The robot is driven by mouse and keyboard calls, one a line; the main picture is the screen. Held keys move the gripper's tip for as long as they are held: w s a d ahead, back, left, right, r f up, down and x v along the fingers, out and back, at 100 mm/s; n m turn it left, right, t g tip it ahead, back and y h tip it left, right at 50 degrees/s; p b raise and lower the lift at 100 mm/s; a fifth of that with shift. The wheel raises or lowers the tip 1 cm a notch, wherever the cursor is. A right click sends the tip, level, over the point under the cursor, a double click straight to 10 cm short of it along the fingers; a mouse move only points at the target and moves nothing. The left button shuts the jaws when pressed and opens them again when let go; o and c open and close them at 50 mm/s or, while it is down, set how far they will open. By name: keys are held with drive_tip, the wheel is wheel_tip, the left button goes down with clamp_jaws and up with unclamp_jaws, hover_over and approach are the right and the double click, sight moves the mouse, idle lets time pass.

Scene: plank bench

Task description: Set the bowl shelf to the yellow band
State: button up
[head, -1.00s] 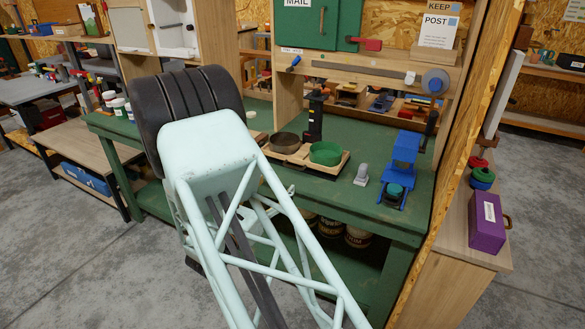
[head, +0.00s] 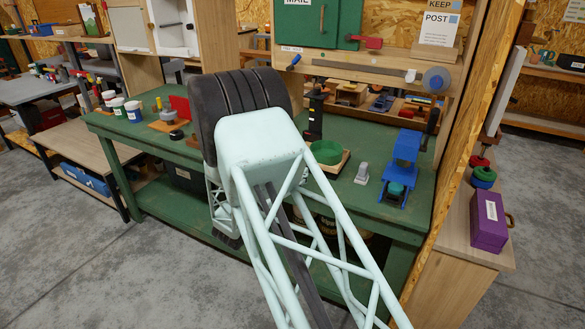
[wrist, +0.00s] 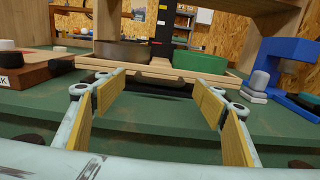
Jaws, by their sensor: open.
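The bowl shelf (wrist: 225,78) is a light wood board that carries a brown bowl (wrist: 121,53) on the left and a green bowl (wrist: 198,61) on the right. The green bowl also shows in the head view (head: 327,152), where my arm hides the brown one. A black post (head: 314,115) stands behind the bowls. My gripper (wrist: 160,88) is open and empty, facing the shelf's front edge. A dark curved part (wrist: 160,82) at the shelf's front shows between the fingertips; I cannot tell whether they touch it. No yellow band is discernible apart from yellow finger pads.
A blue stand (head: 400,168) and a grey rounded piece (head: 362,173) stand right of the shelf on the green bench (head: 345,210). A wooden block with dark discs (wrist: 30,70) lies left in the wrist view. A wooden frame (head: 445,120) bounds the bench at right.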

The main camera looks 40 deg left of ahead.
drive_tip(key=shift+x, duration=1.65)
drive_tip(key=shift+c, duration=0.2)
